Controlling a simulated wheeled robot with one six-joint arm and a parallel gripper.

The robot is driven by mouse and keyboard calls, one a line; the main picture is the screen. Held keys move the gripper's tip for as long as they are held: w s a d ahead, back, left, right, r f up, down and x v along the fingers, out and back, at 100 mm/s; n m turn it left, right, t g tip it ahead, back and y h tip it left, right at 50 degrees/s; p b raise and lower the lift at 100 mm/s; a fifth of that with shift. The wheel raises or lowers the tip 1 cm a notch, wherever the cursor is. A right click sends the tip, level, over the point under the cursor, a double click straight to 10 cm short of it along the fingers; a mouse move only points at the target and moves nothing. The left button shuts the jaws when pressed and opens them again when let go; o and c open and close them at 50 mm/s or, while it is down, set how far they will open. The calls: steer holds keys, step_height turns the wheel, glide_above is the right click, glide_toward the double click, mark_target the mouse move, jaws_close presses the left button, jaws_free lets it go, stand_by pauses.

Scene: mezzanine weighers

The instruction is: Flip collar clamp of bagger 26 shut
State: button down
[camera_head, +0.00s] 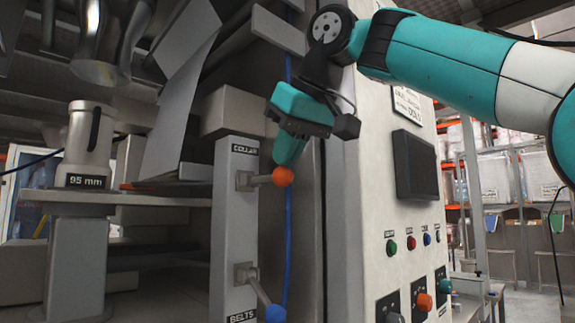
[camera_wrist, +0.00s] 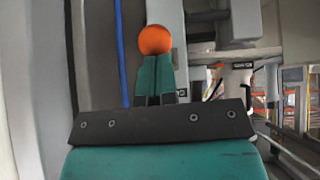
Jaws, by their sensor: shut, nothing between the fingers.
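The collar clamp lever ends in an orange ball (camera_head: 282,176) and juts to the right from its pivot under the COLLAR label (camera_head: 245,150). My gripper (camera_head: 290,152) is teal and shut with nothing in it. Its fingertips point down just above the orange ball in the head view; I cannot tell whether they touch it. In the wrist view the closed fingers (camera_wrist: 155,75) point at the orange ball (camera_wrist: 154,40), which shows right beyond their tips. No bagger number is readable.
Below, a BELTS lever with a blue ball (camera_head: 275,313) angles down from the same grey post (camera_head: 237,215). A blue hose (camera_head: 289,225) runs vertically behind. A control panel with a dark screen (camera_head: 415,165) stands to the right. A 95 mm cylinder (camera_head: 88,150) stands left.

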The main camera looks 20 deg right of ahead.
steer(key=f+b, duration=0.1)
steer(key=b, duration=0.1)
steer(key=f+t+b, duration=0.1)
steer(key=b, duration=0.2)
steer(key=f+t+y+b, duration=0.1)
steer(key=b, duration=0.2)
steer(key=shift+s+d+f, duration=0.1)
steer(key=shift+s+f, duration=0.2)
steer(key=shift+f, duration=0.1)
steer(key=f+t+b, duration=0.2)
steer(key=b, duration=0.6)
steer(key=shift+t+y, duration=0.4)
steer(key=shift+f+b, duration=0.2)
steer(key=shift+b, duration=0.15)
steer(key=r+p, duration=0.1)
steer(key=s+r+p, duration=0.1)
steer(key=r, duration=0.1)
steer(key=s+r+p, duration=0.1)
steer(key=p, duration=0.1)
steer(key=shift+s+d+r, duration=0.1)
steer(key=shift+r, duration=0.05)
steer(key=p, duration=0.3)
glide_toward(287, 177)
steer(key=shift+s+d+r, duration=0.1)
steer(key=shift+s+d, duration=0.05)
steer(key=shift+s, duration=0.6)
steer(key=shift+s+d+r, duration=0.1)
steer(key=shift+s+d, duration=0.05)
steer(key=shift+s, duration=0.6)
